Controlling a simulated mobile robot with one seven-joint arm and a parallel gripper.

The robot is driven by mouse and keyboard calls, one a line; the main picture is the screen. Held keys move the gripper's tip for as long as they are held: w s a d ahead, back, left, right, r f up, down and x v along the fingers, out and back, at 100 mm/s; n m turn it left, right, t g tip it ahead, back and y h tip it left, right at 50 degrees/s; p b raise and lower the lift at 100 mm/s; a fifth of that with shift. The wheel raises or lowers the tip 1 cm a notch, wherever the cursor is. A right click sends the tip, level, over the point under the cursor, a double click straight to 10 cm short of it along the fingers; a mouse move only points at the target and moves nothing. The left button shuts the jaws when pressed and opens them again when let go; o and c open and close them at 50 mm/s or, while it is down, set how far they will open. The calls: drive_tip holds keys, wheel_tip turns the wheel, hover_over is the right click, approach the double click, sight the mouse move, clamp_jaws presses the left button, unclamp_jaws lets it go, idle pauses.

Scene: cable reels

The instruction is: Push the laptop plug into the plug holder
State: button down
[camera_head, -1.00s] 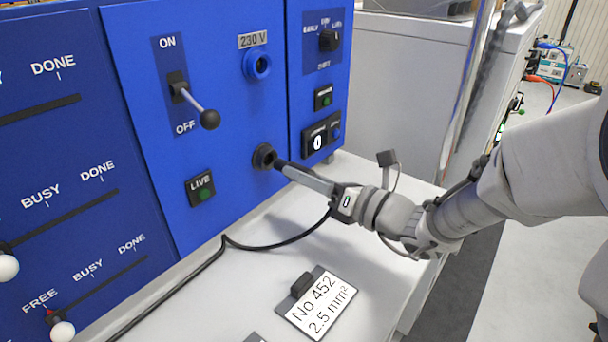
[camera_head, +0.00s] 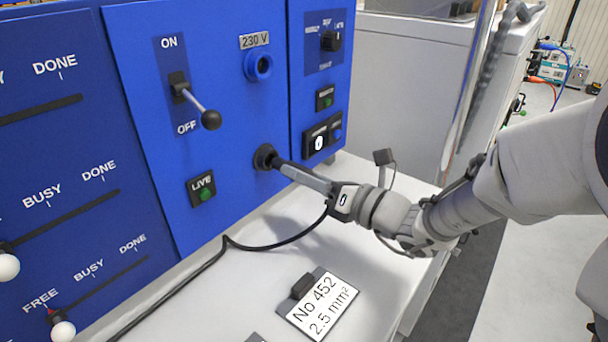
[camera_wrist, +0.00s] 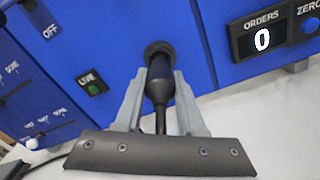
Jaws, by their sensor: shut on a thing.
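The laptop plug (camera_wrist: 159,88) is black, with its cable running back from it. It lies between the two fingers of my gripper (camera_wrist: 160,95), which is shut on it. The plug's front end is at the round black plug holder (camera_wrist: 157,50) on the blue panel, lined up with it; how deep it sits inside cannot be told. In the head view my gripper (camera_head: 292,173) reaches from the right to the plug holder (camera_head: 264,157), and the fingers mostly hide the plug there.
A lever switch (camera_head: 195,104) stands out above left of the holder, and a blue 230 V socket (camera_head: 258,66) is above. A green LIVE light (camera_head: 202,190) is lower left.

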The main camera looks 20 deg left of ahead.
drive_tip(key=shift+x, duration=1.3)
drive_tip(key=shift+c, duration=2.1)
unclamp_jaws()
